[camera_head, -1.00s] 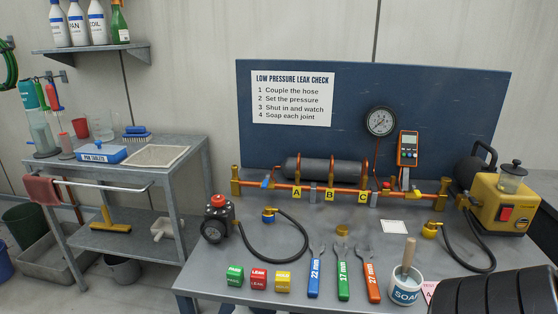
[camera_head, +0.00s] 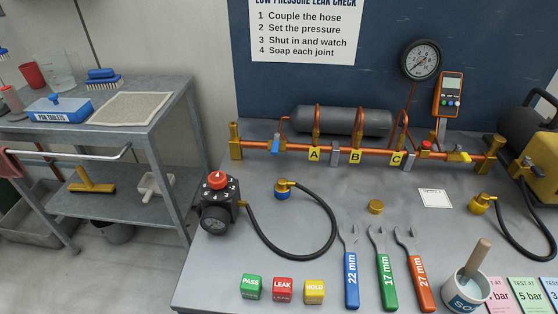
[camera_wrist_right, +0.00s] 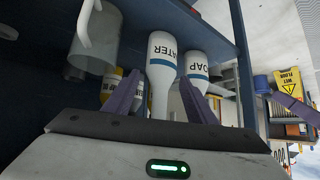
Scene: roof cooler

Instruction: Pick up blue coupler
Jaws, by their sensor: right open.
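The blue coupler (camera_head: 283,188), a small brass fitting with a blue collar, lies on the grey workbench (camera_head: 300,225). It is on the end of a black hose (camera_head: 334,232) that curves round to a black regulator with a red knob (camera_head: 218,200). Neither gripper shows in the head view. My right gripper (camera_wrist_right: 160,76) is open in the right wrist view, its two fingers apart, facing white bottles on a shelf away from the coupler. No hold on anything is visible there.
Three wrenches (camera_head: 383,268) and coloured blocks (camera_head: 282,289) lie in front of the coupler. A copper pipe rig (camera_head: 365,152) stands behind it. A yellow-ended hose coupler (camera_head: 479,204) and a soap pot (camera_head: 464,290) are to the right. Bench around the coupler is mostly clear.

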